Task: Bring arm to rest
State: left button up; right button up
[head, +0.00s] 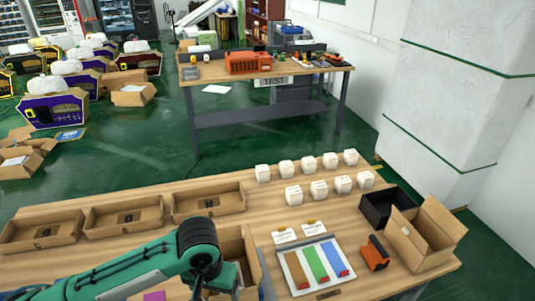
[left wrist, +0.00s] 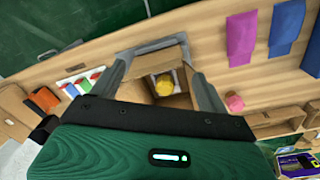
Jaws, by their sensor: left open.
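My left arm (head: 150,268) comes in from the left in the head view and bends down over the front of the near table (head: 100,206); its gripper is mostly cut off by the bottom edge. In the left wrist view my left gripper (left wrist: 160,72) is open, with its two fingers spread and nothing held between them. Beyond the fingers, an open cardboard box (left wrist: 137,86) holds a yellow round item (left wrist: 164,85) and something white. The same box (head: 233,244) shows in the head view, partly hidden behind my arm. My right gripper is not in view.
Three shallow brown trays (head: 207,210) line the table's left. Several white cubes (head: 294,195) stand at the back. A tray of coloured strips (head: 296,268), an orange tool (head: 374,257), a black box (head: 388,194) and an open carton (head: 404,224) are at right.

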pick_arm(q)
jog(key=shift+s+d+f+m+t+h, duration=0.6)
jog(key=shift+s+d+f+t+h, duration=0.3)
jog(key=shift+s+d+f+h, duration=0.9)
jog(key=s+a+f+n+y, duration=0.1)
jog(key=s+a+f, duration=0.15)
jog(key=a, duration=0.25)
jog(key=s+a+f+t+y, duration=0.1)
jog(key=s+a+f+y, duration=0.1)
jog(key=s+a, duration=0.25)
jog(key=s+a+f+n+y, duration=0.1)
jog(key=s+a+f, duration=0.15)
jog(key=a, duration=0.25)
notch_tip(320, 180, down, 34)
jog(key=s+b, duration=0.2)
jog(key=b, duration=0.3)
jog(key=s+a+f+g+b, duration=0.1)
jog(key=s+f+b, duration=0.1)
jog(key=s+f, duration=0.7)
jog(key=s+a+f+g+b, duration=0.1)
jog(key=s+a+f+b, duration=0.1)
jog(key=s+f, duration=0.7)
notch_tip(320, 180, down, 7)
jog(key=shift+s+a+f+m+b, duration=0.1)
jog(key=shift+s+a+m+b, duration=0.15)
jog(key=shift+s+m+b, duration=0.2)
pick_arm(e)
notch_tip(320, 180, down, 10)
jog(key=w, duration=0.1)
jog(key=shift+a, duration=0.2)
